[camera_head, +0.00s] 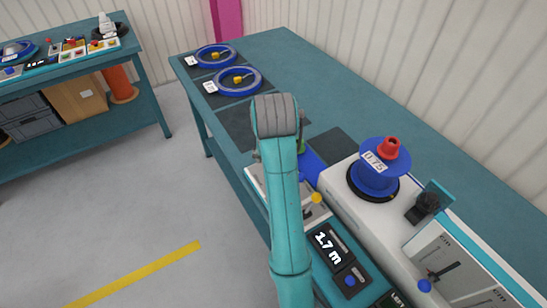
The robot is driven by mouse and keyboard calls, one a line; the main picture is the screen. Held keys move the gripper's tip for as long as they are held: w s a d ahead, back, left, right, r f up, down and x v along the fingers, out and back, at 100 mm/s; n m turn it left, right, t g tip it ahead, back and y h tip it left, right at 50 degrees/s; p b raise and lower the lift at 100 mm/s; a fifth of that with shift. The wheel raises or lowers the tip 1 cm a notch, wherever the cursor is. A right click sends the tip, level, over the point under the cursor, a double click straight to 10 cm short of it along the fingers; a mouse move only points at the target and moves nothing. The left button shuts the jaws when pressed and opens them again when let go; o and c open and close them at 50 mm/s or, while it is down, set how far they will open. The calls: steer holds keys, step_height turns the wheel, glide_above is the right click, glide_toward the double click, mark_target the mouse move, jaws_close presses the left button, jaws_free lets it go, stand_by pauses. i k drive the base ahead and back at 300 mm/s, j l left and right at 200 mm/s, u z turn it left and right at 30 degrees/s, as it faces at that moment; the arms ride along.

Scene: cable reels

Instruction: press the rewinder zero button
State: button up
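The rewinder (345,205) is a white machine on the teal bench, with a blue reel (374,179) labelled 075 and a red knob on top. In front of it a dark counter panel (330,247) reads 1.7 m. A small blue button (350,281) sits on this panel below the display. My teal arm rises left of the panel and covers part of the machine. My gripper is mostly hidden behind the wrist; only small grey parts (303,122) show beside it. I cannot see its fingers clearly or any contact with the button.
Two blue reels (238,81) lie on dark mats at the bench's far end. A white gauge unit (452,265) with a blue knob stands at right. A yellow knob (317,198) is close to my arm. Another workbench (146,82) stands at left; the floor between is clear.

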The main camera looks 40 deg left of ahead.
mark_target(350, 280)
steer(key=k, duration=1)
